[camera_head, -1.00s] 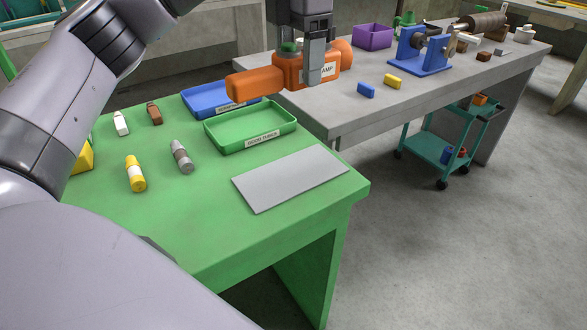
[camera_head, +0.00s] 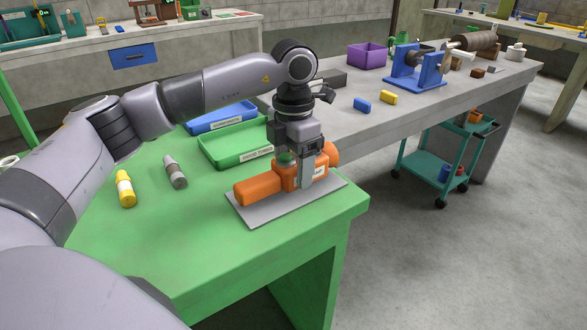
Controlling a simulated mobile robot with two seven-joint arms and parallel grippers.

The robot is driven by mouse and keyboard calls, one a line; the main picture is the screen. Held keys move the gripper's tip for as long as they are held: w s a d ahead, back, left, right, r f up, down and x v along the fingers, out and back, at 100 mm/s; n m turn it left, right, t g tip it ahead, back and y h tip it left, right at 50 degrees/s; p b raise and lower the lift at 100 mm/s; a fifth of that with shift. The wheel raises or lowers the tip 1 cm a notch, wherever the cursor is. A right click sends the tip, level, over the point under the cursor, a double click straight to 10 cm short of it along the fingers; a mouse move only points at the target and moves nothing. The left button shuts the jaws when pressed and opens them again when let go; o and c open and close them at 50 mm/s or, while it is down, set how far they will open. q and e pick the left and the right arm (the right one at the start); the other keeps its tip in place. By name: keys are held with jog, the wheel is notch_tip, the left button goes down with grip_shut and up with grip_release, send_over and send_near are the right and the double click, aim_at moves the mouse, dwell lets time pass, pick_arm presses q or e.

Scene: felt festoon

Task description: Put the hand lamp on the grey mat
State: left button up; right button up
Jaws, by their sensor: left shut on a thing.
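The orange hand lamp (camera_head: 258,190) is over the grey mat (camera_head: 258,216) on the green table, lying lengthwise along it. It looks to be at or just above the mat's surface; I cannot tell whether it touches. My left gripper (camera_head: 306,175) points down and is shut on the lamp's body near its label and green top. The lamp hides much of the mat's middle. My right gripper is not in view.
A green tray (camera_head: 220,160) and a blue tray (camera_head: 212,124) lie behind the mat. The grey bench (camera_head: 370,125) behind holds small blocks and a blue stand (camera_head: 415,78).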

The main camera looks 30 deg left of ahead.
pick_arm(q)
jog(key=shift+f, duration=0.45)
jog(key=shift+f, duration=0.2)
jog(key=o, duration=1.3)
jog(key=shift+r, duration=0.15)
